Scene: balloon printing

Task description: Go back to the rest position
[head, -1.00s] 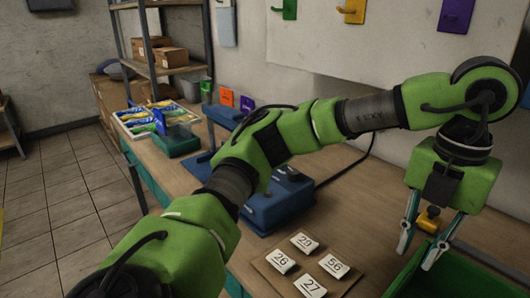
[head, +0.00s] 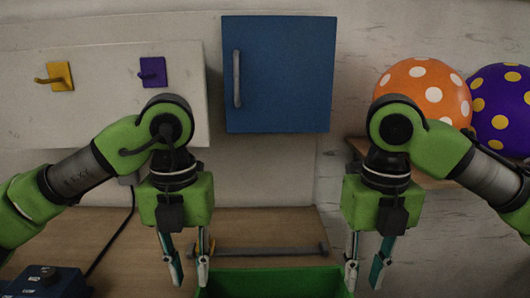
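My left gripper (head: 189,278) hangs down at the lower left of the head view. Its fingers are apart with nothing seen between them. My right gripper (head: 364,278) hangs down at about the same height on the right, also with its fingers apart and empty. Both are black and green at the wrist with metal and teal fingers. They stand on either side of a green bin (head: 275,283) at the bottom edge, whose lower part is cut off.
A wooden table (head: 170,225) runs along the wall, with a grey bar (head: 270,251) lying behind the bin. A blue device (head: 45,283) is at lower left. A blue cabinet (head: 280,75), yellow hook (head: 60,75) and purple hook (head: 152,70) are above. Orange (head: 425,88) and purple (head: 503,112) dotted balloons are at right.

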